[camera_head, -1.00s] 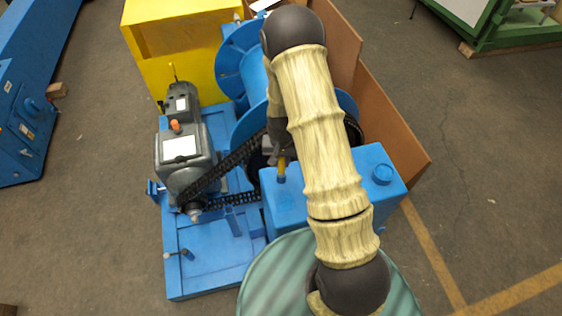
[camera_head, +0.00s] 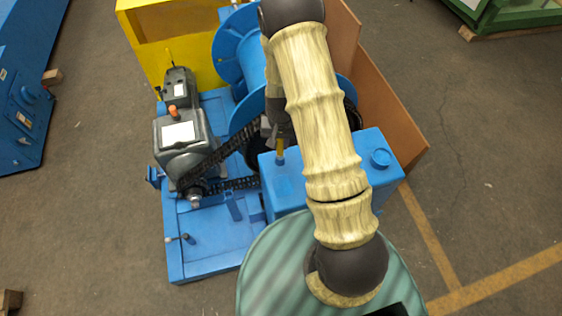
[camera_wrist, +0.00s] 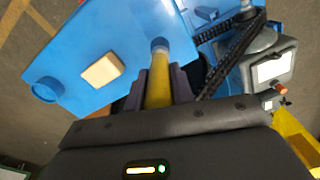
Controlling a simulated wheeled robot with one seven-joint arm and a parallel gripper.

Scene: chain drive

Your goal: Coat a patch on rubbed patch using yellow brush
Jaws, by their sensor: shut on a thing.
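My gripper (camera_wrist: 157,88) is shut on the yellow brush (camera_wrist: 159,76), which points away from the wrist over the blue box (camera_wrist: 120,35). The brush's pale grey-blue tip end appears over the box's edge; I cannot tell whether it touches. In the head view the yellow brush (camera_head: 280,150) shows as a short piece below my dark gripper (camera_head: 276,128), just above the blue box (camera_head: 285,185). My arm hides part of the gripper and the box top there. I cannot make out a rubbed patch in either view.
A beige block (camera_wrist: 102,69) lies on the box top near a round blue cap (camera_wrist: 46,90). The black chain (camera_head: 222,155) and grey motor (camera_head: 185,140) stand left of the box in the head view. Brown boards (camera_head: 385,120) stand behind; open floor lies right.

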